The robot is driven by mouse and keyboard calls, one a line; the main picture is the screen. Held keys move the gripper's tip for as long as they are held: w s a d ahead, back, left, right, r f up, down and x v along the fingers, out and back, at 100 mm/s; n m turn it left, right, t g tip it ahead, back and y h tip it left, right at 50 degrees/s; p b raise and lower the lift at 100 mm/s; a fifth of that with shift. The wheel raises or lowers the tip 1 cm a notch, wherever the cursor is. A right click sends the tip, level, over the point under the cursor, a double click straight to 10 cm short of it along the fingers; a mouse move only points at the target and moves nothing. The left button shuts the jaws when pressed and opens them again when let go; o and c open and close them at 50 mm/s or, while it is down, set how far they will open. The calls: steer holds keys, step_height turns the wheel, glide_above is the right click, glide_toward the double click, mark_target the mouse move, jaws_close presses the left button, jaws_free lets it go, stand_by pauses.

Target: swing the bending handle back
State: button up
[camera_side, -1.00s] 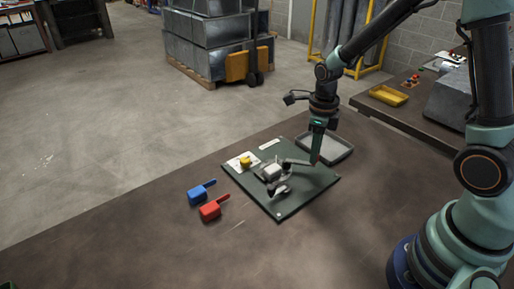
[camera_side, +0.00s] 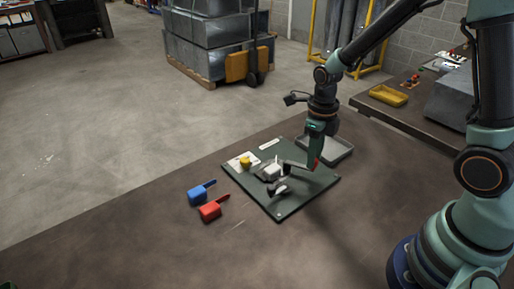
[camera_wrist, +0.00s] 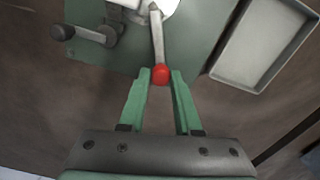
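The small bender stands on a dark green board (camera_side: 290,208), with a pale body (camera_side: 269,172). Its bending handle, a grey lever (camera_wrist: 157,38) with a red knob at its end, points toward my gripper in the wrist view. My gripper (camera_wrist: 161,76) has its two green fingertips on either side of the red knob, closed against it. In the side view my gripper (camera_side: 313,166) is low over the board's right part, at the handle's outer end. The fingers hide most of the knob there.
A second dark lever (camera_wrist: 88,34) sits left of the handle. A grey tray (camera_side: 337,150) lies behind my gripper. A yellow piece (camera_side: 245,163) sits on a white pad. Blue (camera_side: 198,195) and red (camera_side: 211,211) scoop-like items lie left of the board.

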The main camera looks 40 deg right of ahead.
steer(key=o, duration=0.3)
step_height(320, 180, up, 12)
stand_by(0.6)
steer(key=shift+r, duration=0.1)
